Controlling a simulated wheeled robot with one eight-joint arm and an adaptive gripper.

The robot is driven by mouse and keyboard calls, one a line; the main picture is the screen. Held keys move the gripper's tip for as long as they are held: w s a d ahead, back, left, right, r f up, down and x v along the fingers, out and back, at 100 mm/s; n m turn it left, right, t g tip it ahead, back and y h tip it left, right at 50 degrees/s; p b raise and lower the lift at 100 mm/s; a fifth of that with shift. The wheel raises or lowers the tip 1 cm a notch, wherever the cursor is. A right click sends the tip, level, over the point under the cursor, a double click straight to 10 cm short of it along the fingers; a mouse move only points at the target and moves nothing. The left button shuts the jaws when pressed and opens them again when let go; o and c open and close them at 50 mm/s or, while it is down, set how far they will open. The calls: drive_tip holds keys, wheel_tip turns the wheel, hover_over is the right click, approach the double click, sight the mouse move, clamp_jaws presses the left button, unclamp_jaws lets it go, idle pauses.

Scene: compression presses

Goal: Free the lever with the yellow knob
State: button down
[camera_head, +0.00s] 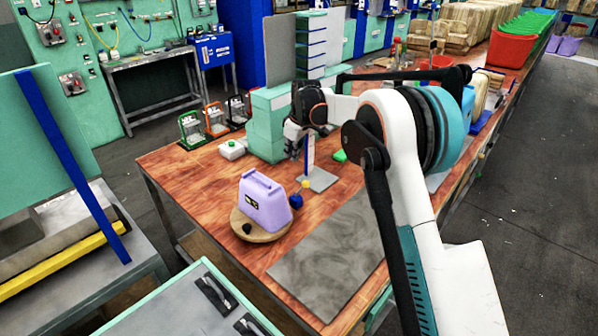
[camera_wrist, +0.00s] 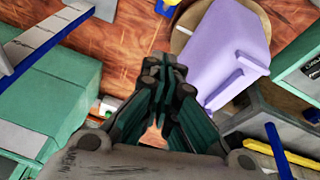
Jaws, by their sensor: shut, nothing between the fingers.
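A lilac device (camera_head: 265,200) stands on a round wooden base (camera_head: 240,222) on the table. Beside its right side is a small yellow knob (camera_head: 305,184) above a blue piece (camera_head: 296,200). In the wrist view the lilac device (camera_wrist: 222,45) fills the upper right, and the yellow knob (camera_wrist: 173,3) is cut by the top edge, next to the blue piece (camera_wrist: 164,10). My gripper (camera_head: 293,145) is above the table, behind and above the lilac device, apart from the knob. In the wrist view its fingers (camera_wrist: 163,65) are together and empty.
Green boxes (camera_head: 266,130) stand just behind my gripper. A blue upright on a grey plate (camera_head: 318,180) stands right of the knob. A white container (camera_head: 232,149) and small coloured frames (camera_head: 215,120) are at the back left. A flat grey mat (camera_head: 335,255) lies bare at the front right.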

drive_tip(key=shift+w+a+f, duration=0.1)
drive_tip(key=shift+w, duration=0.1)
drive_tip(key=b, duration=0.2)
hover_over(301, 190)
drive_tip(key=w+a, duration=0.3)
drive_tip(key=a, duration=0.2)
wheel_tip(301, 190, down, 10)
drive_tip(key=d, duration=0.1)
drive_tip(key=s+d+f+b, duration=0.1)
drive_tip(key=d, duration=0.1)
drive_tip(key=shift+s+d+f, duration=0.1)
drive_tip(key=shift+s+f, duration=0.1)
drive_tip(key=shift+f, duration=0.15)
drive_tip(key=shift+s+d, duration=0.15)
